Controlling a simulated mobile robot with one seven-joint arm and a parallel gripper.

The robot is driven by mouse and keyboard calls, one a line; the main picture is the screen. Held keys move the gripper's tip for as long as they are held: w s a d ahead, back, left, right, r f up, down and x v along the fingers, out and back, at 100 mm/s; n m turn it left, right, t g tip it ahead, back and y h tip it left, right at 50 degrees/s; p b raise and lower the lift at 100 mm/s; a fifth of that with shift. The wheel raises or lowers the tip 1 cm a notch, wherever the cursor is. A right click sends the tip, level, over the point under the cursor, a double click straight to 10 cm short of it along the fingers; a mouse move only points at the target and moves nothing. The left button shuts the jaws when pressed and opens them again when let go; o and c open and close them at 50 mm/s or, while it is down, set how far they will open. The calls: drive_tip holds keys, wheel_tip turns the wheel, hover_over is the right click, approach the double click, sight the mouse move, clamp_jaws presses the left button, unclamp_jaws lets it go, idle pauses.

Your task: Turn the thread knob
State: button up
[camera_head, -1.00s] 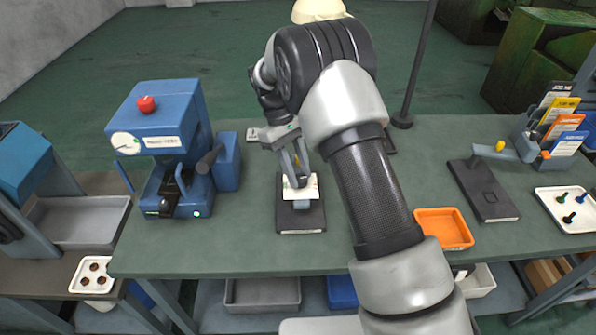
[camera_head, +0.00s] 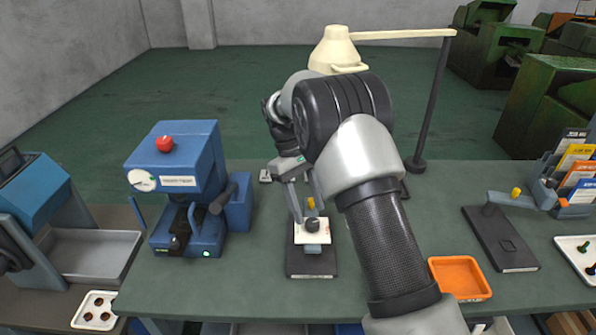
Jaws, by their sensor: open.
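A small fixture with a flat dark base (camera_head: 312,262) stands on the bench in front of my arm. It carries a white plate (camera_head: 300,238) with a dark round knob (camera_head: 313,226) on it. A small yellow part (camera_head: 311,203) shows just behind the knob. I cannot tell for certain which of these is the thread knob. My gripper (camera_head: 307,205) points down with its fingers apart and empty, just above and behind the white plate. Whether a finger touches the fixture is unclear.
A blue machine with a red button (camera_head: 165,144) stands left of the fixture. A cream lamp (camera_head: 338,50) on a dark pole rises behind my arm. To the right are an orange tray (camera_head: 460,278), another dark-based fixture (camera_head: 500,240) and a card rack (camera_head: 570,180).

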drive_tip(key=p+v, duration=0.1)
drive_tip(key=v, duration=1.3)
drive_tip(key=shift+a+r, duration=0.1)
drive_tip(key=s+d+r+m+t+y, duration=0.1)
drive_tip(key=s+d+r+m+t, duration=0.1)
drive_tip(key=s+d+r, duration=0.4)
drive_tip(key=s+d+r+m+t+y, duration=0.15)
drive_tip(key=s+d+r, duration=0.3)
drive_tip(key=r, duration=0.45)
drive_tip(key=s+d+f+m+t, duration=0.2)
drive_tip(key=s+f, duration=0.1)
drive_tip(key=s, duration=0.7)
drive_tip(key=s+d+f+m+t, duration=0.3)
drive_tip(key=s, duration=0.7)
drive_tip(key=shift+s+d+f, duration=0.2)
drive_tip(key=shift+s+f, duration=0.15)
